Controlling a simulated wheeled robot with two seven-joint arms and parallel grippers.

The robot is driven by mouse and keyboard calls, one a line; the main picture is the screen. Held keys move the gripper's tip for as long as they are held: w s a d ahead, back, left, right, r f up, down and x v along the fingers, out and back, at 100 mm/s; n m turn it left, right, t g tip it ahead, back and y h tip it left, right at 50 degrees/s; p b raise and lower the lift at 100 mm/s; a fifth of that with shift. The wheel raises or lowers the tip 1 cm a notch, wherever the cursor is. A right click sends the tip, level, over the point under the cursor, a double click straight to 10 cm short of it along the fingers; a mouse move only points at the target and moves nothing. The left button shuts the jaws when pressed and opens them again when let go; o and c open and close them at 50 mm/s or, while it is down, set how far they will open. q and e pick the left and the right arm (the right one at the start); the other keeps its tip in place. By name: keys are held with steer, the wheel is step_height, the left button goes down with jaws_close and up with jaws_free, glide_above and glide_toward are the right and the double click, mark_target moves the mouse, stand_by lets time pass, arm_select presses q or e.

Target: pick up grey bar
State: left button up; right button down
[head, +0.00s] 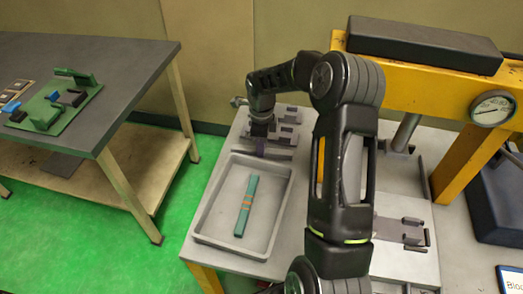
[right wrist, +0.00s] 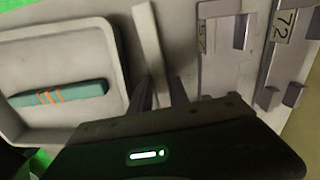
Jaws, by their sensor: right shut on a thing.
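The grey bar (right wrist: 148,38) is a long pale strip in the right wrist view, standing out from between the two dark fingers. My right gripper (right wrist: 161,88) is shut on its near end. In the head view my right gripper (head: 260,143) is at the back of the light table, just behind the tray and beside the grey fixtures. The bar cannot be made out there, as the gripper and arm cover that spot. My left gripper is in neither view.
A grey tray (head: 213,226) holds a teal bar with orange bands (head: 246,205). Slotted fixtures (head: 287,131) with number labels stand close to my right gripper. A yellow press frame (head: 420,70) with a gauge (head: 492,108) is at right. A dark workbench (head: 120,75) is at left.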

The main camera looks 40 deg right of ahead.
step_height(320, 180, up, 9)
steer(key=b, duration=0.1)
steer(key=shift+a+f, duration=0.15)
stand_by(0.7)
